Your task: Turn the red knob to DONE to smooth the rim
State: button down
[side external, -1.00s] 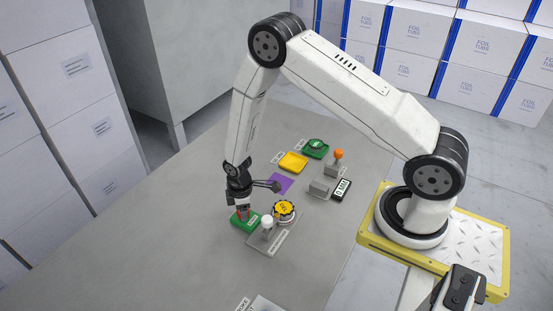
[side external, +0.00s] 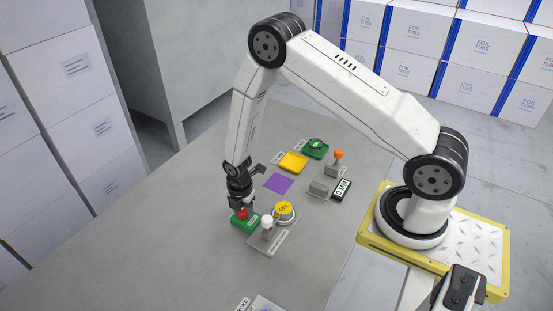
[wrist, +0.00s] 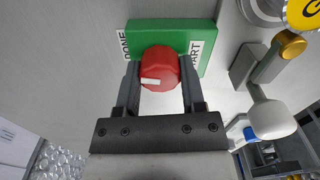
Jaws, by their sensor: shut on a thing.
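The red knob (wrist: 165,62) stands on a green base (wrist: 175,24), which also shows in the side view (side external: 247,226). A DONE label (wrist: 123,46) is at the base's left and a START label (wrist: 195,54) at its right in the wrist view. My gripper (wrist: 160,80) is shut on the red knob, one finger on each side. The knob's white mark (wrist: 150,81) points left, on the DONE side. A yellow lidded cup (side external: 284,208) with a smooth-looking round edge sits in the holder right of the knob.
A white ball handle (side external: 267,220) stands close to the right of the knob. A purple square (side external: 278,183), a yellow tray (side external: 293,162), a green station (side external: 315,148), an orange-topped lever (side external: 338,155) and a display (side external: 342,190) lie farther back. The table's left side is clear.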

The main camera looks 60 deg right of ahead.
aim_at(243, 209)
jog(key=shift+n, duration=0.6)
jog(key=shift+c, duration=1)
grip_release()
jog(key=shift+r, duration=0.15)
jog(key=shift+r, duration=3.8)
